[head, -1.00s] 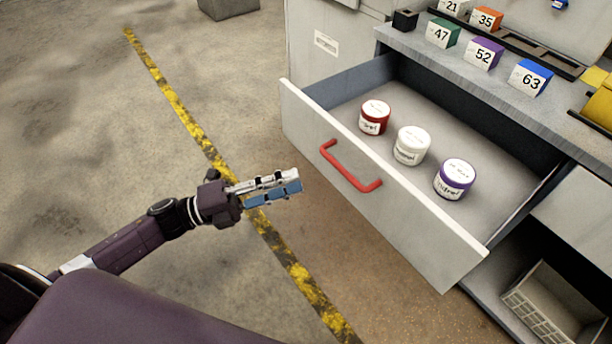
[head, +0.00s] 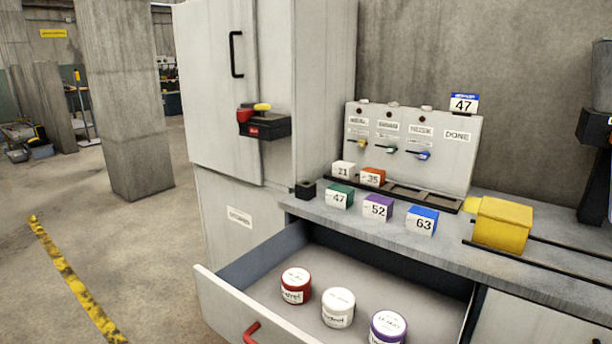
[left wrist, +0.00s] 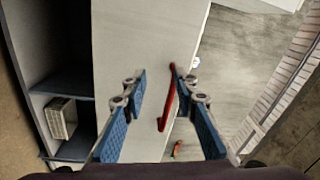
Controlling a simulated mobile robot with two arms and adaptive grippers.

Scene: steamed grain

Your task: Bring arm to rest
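My left gripper (left wrist: 157,76) shows in the left wrist view. Its two blue-padded fingers are apart, with nothing between them. Beyond it are the pale drawer front (left wrist: 130,45) and its red handle (left wrist: 167,100); I see no grip on the handle. Neither gripper shows in the head view. My right gripper is in no view. The drawer (head: 225,300) stands open in the head view, with its red handle (head: 252,332) at the bottom edge.
The drawer holds a red jar (head: 296,286), a white jar (head: 338,307) and a purple jar (head: 387,328). Numbered blocks, such as the blue 63 (head: 422,221), stand on the counter (head: 300,207). A concrete pillar (head: 120,100) stands left. Floor beside the yellow line (head: 70,280) is clear.

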